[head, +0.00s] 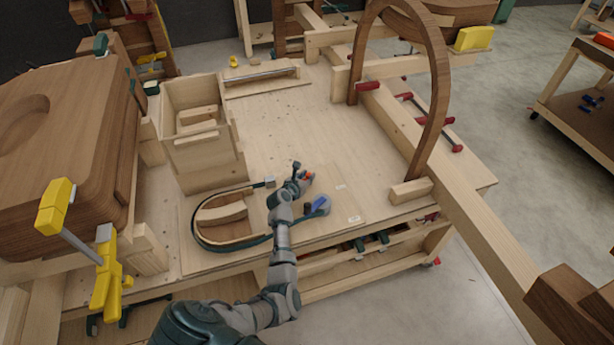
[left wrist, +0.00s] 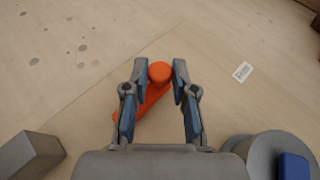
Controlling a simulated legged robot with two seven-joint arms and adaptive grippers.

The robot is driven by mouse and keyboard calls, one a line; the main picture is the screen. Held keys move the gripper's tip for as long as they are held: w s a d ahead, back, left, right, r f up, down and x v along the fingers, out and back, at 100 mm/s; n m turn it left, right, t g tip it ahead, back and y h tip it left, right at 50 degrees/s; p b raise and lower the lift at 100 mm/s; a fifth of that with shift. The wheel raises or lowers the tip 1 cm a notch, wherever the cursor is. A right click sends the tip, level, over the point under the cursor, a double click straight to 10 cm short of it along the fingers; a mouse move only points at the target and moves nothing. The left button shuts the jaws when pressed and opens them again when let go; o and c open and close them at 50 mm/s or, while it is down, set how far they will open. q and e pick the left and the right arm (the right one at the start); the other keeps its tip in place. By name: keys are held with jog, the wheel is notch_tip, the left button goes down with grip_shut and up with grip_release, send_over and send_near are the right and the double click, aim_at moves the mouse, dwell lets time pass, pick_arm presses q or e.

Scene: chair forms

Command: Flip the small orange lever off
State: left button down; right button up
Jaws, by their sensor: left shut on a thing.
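The small orange lever (head: 309,175) is on the workbench near its middle, at the tip of my left arm. In the left wrist view its round knob (left wrist: 160,72) sits between the fingertips, and its orange arm runs down and left behind the left finger. My left gripper (head: 300,180) is shut on the knob, with a finger on each side; it fills the middle of the left wrist view (left wrist: 164,85). The lever's lower end is partly hidden by the gripper. My right gripper is not in view.
A grey round part with a blue piece (head: 318,207) stands close beside my left gripper. A curved strip form (head: 195,225) lies left of my arm. A wooden box (head: 205,165) stands behind it, and a tall wooden arch (head: 440,80) rises at right. Bare bench lies beyond the lever.

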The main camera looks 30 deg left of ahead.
pick_arm(q)
jog(key=c, duration=1)
grip_release()
jog(key=shift+r, duration=0.2)
jog(key=shift+s, duration=0.15)
jog(key=v, duration=1.1)
jog(key=shift+s, duration=0.35)
jog(key=shift+w, duration=0.15)
